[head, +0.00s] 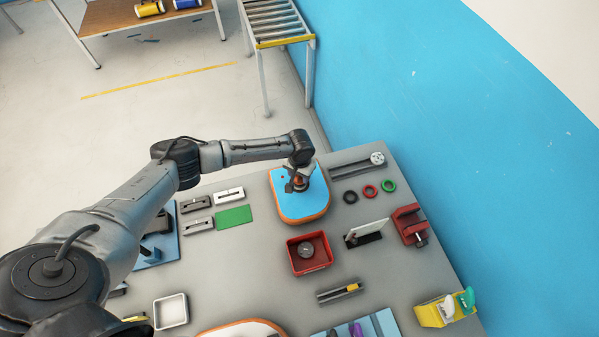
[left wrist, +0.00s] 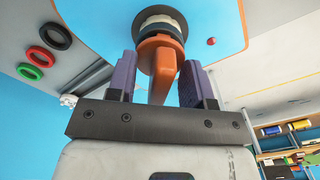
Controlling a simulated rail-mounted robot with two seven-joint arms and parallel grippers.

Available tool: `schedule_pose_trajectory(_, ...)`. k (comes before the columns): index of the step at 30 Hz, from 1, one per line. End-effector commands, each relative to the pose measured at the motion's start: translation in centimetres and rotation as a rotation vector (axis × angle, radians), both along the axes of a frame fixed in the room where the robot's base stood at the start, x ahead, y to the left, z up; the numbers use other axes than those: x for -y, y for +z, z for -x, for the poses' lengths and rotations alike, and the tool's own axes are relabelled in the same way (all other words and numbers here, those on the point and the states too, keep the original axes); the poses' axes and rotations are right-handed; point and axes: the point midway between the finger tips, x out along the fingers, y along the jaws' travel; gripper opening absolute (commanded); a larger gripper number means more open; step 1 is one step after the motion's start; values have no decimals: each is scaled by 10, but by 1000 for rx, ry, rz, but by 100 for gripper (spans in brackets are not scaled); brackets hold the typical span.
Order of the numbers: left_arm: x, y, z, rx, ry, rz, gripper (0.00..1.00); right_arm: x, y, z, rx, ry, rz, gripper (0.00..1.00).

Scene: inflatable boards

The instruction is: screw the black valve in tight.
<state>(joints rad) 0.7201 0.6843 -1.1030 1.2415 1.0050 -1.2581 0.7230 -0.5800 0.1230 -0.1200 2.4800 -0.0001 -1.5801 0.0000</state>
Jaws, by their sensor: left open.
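The blue board with an orange edge (head: 300,206) lies at the far middle of the grey table; its blue face fills the top of the left wrist view (left wrist: 220,22). In the left wrist view, the black valve (left wrist: 175,18) shows as a dark ring with a pale centre on the board. An orange tool with a flat handle (left wrist: 162,70) stands at the valve; I cannot tell how deep it sits. My left gripper (left wrist: 158,66) is open, with its purple fingers on either side of the orange handle. In the head view, my left gripper (head: 299,180) hides the valve. My right gripper is not seen.
Black, red (head: 370,191) and green rings lie right of the board. A red bin (head: 310,267) with a round dark part stands in front of it. A green pad (head: 234,216) and grey blocks lie left. A red clamp-like block (head: 410,222) stands near the right edge.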

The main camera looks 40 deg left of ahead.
Motion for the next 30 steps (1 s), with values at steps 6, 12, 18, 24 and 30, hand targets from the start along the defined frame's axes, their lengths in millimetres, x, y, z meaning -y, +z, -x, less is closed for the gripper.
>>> schedule_pose_trajectory(6, 0, 0, 0, 0, 0, 0, 29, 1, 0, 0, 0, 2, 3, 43)
schedule_pose_trajectory(12, 0, 0, 0, 0, 0, 0, 9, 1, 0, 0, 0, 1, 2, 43)
schedule_pose_trajectory(18, 0, 0, 0, 0, 0, 0, 14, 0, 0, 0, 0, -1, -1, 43)
schedule_pose_trajectory(24, 0, 0, 0, 0, 0, 0, 0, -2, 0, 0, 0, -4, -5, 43)
schedule_pose_trajectory(30, 0, 1, 0, 0, -38, 0, 0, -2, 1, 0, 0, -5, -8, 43)
